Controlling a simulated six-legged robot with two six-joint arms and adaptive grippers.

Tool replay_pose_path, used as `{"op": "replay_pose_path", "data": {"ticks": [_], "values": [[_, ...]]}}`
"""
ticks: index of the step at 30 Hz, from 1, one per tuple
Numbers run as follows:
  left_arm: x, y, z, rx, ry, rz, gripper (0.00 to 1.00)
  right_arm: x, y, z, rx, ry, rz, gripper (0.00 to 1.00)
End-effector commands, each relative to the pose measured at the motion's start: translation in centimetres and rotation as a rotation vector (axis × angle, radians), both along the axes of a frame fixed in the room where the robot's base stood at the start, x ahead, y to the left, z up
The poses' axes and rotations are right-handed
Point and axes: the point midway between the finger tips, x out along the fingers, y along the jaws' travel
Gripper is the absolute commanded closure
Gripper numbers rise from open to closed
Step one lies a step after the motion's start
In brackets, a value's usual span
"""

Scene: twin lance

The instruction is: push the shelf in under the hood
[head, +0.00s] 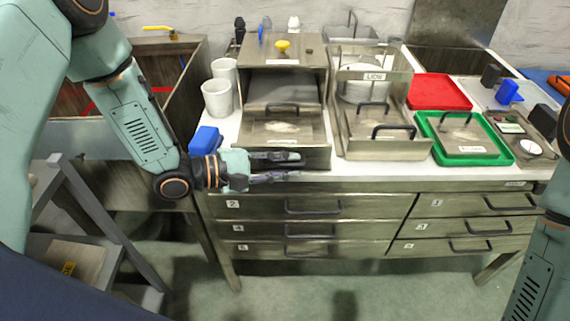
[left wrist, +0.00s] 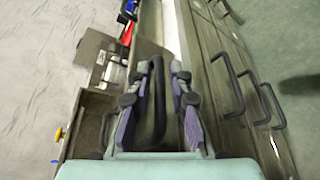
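The hood (head: 290,72) is a metal box at the left of the bench top, with a yellow knob on its top. The metal shelf (head: 305,128) sticks out from under it toward the bench's front edge, with a pale patch on its surface. My left gripper (head: 278,167) is at the shelf's front, its fingers pointing right and spread apart. In the left wrist view, a dark bar handle (left wrist: 158,110) lies between the spread fingers of my left gripper (left wrist: 160,68); I cannot tell whether they touch it. My right gripper is out of view; only my right arm shows at the right edge.
A lidded metal box (head: 390,148) stands right of the shelf, then a green tray (head: 424,122) and a red tray (head: 440,92). White cups (head: 217,98) and a blue block (head: 206,139) stand left. Drawers (head: 320,228) with bar handles lie below the bench top.

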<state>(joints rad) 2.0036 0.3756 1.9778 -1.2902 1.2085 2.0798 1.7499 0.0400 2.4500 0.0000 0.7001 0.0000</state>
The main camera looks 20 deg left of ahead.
Motion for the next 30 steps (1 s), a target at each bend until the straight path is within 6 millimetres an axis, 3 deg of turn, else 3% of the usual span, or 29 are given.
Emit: {"op": "replay_pose_path", "data": {"ticks": [2, 9, 30], "values": [[0.00, 0.02, 0.01, 0.000, 0.000, 0.000, 0.81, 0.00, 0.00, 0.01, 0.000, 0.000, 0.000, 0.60], [-0.01, 0.03, 0.01, 0.000, 0.000, 0.000, 1.00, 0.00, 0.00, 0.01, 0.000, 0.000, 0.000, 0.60], [0.08, 0.02, 0.00, 0.002, -0.001, -0.002, 1.00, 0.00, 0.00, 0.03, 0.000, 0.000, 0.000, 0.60]]}}
